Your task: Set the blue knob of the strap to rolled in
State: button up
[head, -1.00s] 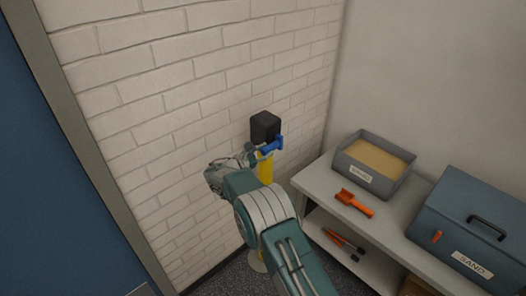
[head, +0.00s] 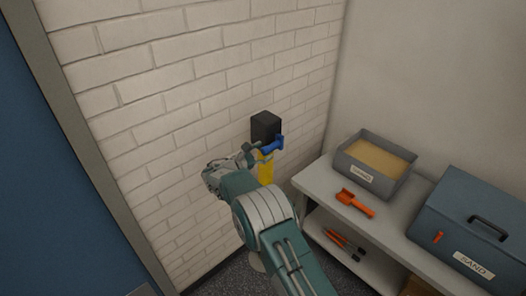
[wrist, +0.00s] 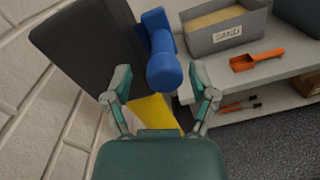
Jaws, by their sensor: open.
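My gripper (wrist: 160,88) is open, with one finger on each side of the knob's near end. I cannot tell whether either finger touches it. In the head view my gripper (head: 254,152) is just left of the knob, partly hidden by my arm.
A grey shelf (head: 316,187) stands right of the post. It holds an open sand bin (head: 355,183), an orange scoop (head: 355,203) and a blue-grey lidded sand box (head: 462,215). Orange-handled tools (head: 344,243) lie on the lower shelf. The brick wall is close on the left.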

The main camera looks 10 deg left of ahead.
jog(key=v, duration=1.1)
jog(key=shift+a, duration=0.4)
jog(key=shift+f, duration=0.2)
jog(key=shift+r, duration=0.1)
